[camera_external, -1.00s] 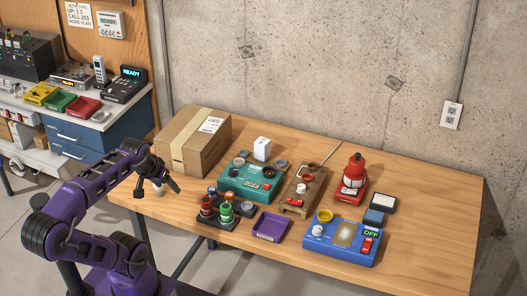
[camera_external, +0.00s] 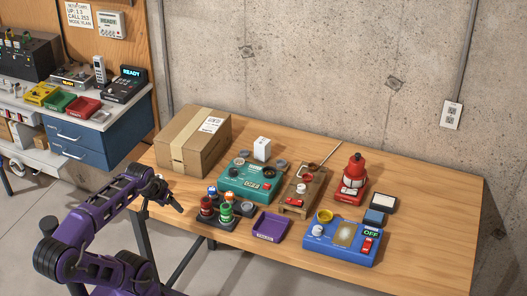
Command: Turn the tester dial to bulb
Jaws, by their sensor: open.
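A blue box (camera_external: 318,250) at the front right of the wooden table has a white knob (camera_external: 317,230), a yellow ring-shaped part (camera_external: 325,215), a tan panel and a small screen (camera_external: 371,233) reading OFF. A red switch sits below the screen. A teal box (camera_external: 235,186) further back has a dark round knob and a red one. I cannot read dial markings on either box, nor tell which is the tester. My gripper (camera_external: 177,206) is open and empty near the table's left front edge, apart from both boxes and left of the bottle rack.
A dark rack (camera_external: 204,220) of red and green bottles and a purple tray (camera_external: 270,227) stand along the front. A wooden stand (camera_external: 300,190), a red device (camera_external: 353,183) and a cardboard box (camera_external: 188,150) are behind. The table's right end is clear.

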